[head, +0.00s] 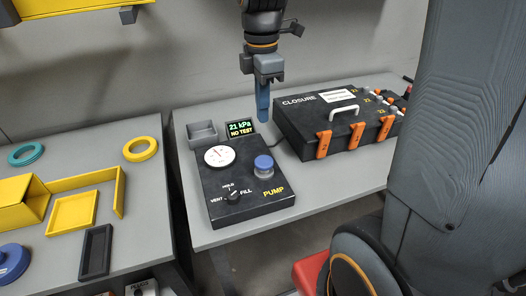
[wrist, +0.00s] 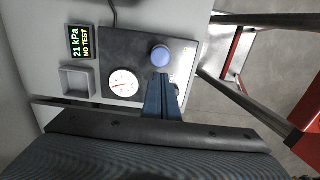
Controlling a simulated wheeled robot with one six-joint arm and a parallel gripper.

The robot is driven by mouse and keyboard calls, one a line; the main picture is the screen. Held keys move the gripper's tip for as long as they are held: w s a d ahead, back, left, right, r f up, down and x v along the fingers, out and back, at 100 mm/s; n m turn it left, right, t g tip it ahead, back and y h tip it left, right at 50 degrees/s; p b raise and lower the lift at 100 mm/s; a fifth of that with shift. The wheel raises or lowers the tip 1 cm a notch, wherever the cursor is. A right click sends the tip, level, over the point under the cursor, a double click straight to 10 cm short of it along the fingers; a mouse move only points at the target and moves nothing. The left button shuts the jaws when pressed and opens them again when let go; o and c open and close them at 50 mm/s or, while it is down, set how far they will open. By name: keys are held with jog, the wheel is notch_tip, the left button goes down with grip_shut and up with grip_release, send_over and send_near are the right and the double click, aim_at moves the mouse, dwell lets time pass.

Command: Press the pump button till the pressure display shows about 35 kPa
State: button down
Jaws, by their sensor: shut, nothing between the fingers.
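The pump box (head: 231,204) is a black panel on the grey table. Its blue pump button (head: 264,163) stands up at the right side, and it also shows in the wrist view (wrist: 160,55). The pressure display (head: 240,128) reads 21 kPa, NO TEST, and is also in the wrist view (wrist: 82,42). A round white gauge (head: 218,156) sits on the box. A black selector knob (head: 233,197) sits among VENT, HOLD and FILL; its pointer looks near HOLD. My gripper (head: 263,118) is shut and empty, pointing down, above and apart from the button.
A black closure case (head: 300,123) with orange latches stands right of the pump box. A small grey tray (head: 202,134) is behind the box. The left table holds yellow trays (head: 72,213), rings and a black tray (head: 95,251). A gap separates the tables.

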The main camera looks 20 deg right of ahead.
aim_at(263, 161)
notch_tip(263, 161, down, 14)
jog(key=shift+r+p, duration=0.2)
jog(key=shift+p, duration=1.05)
jog(key=shift+f, duration=0.1)
notch_tip(263, 161, down, 3)
jog(key=shift+r+b, duration=0.1)
jog(key=shift+b, duration=0.45)
jog(key=shift+s, duration=0.1)
jog(key=shift+r+p, duration=0.45)
jog(key=shift+p, duration=0.1)
notch_tip(263, 161, up, 13)
jog(key=shift+r+p, duration=0.2)
jog(key=shift+p, duration=0.2)
dwell(0.4)
